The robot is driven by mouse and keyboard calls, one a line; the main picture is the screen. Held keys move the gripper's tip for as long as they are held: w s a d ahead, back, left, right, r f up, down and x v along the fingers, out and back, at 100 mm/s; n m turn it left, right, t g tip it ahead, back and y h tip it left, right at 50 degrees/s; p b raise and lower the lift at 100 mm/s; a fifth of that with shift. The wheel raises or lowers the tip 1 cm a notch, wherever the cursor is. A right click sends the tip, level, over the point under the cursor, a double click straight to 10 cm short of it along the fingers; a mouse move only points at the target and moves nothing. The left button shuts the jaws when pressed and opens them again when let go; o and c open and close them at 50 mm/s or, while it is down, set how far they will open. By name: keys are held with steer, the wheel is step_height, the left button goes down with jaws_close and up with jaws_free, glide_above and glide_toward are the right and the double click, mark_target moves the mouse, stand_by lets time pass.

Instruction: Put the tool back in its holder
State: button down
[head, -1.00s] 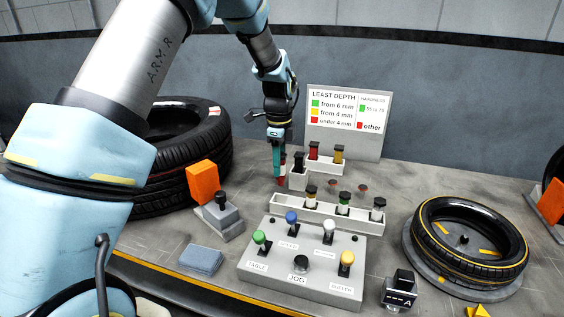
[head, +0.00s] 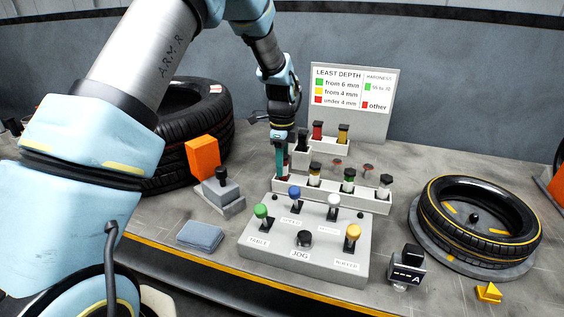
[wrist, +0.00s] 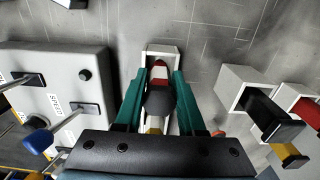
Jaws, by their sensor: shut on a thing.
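My gripper (head: 281,160) points down over the left end of the front white rack (head: 330,198). It is shut on a tool with a dark round top (wrist: 160,102), seen end-on between the teal fingers (wrist: 130,100) in the wrist view. A red and white part shows just beyond that top, inside the white rack's end (wrist: 162,50). I cannot tell how deep the tool sits or whether it touches the rack floor. Yellow-, green- and white-banded tools (head: 348,180) stand upright along the same rack.
A rear white rack holds red and yellow tools (head: 343,134), and a small box with a dark-topped item stands close behind my gripper. A control panel (head: 303,240) with several coloured knobs lies in front.

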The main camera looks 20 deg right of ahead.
steer(key=shift+c, duration=2.1)
jaws_free()
step_height(320, 180, up, 11)
steer(key=shift+f+b, duration=0.15)
steer(key=shift+b, duration=0.9)
